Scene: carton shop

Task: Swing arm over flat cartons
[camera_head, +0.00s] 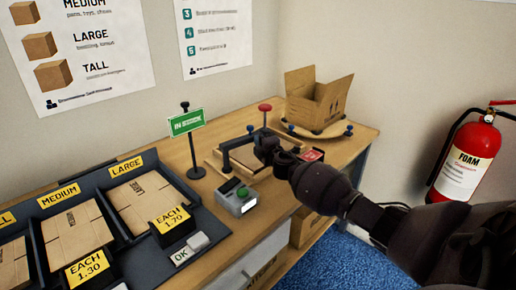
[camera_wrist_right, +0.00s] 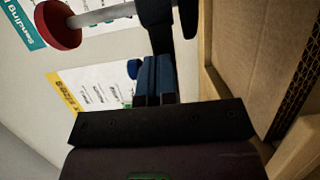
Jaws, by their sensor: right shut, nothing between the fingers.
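My right gripper (camera_head: 266,146) reaches in from the right over the wooden tray (camera_head: 214,165) on the bench. Its blue-padded fingers (camera_wrist_right: 154,78) are shut with nothing between them. A dark swing arm (camera_head: 238,143) stands over the tray, with a small blue knob at its upper end, close to my fingers. In the right wrist view a dark part (camera_wrist_right: 157,22) lies just beyond the fingertips; whether they touch it is unclear. Flat cardboard (camera_wrist_right: 285,45) shows beside the fingers there. My gripper hides part of the tray's contents. My left gripper is not in view.
A red-knobbed post (camera_head: 265,109) stands behind the tray. An open carton (camera_head: 317,100) sits on a round turntable (camera_head: 330,132) at the back right. A grey device (camera_head: 237,198) and a green sign (camera_head: 187,122) stand left. Flat cartons (camera_head: 140,201) fill a dark rack.

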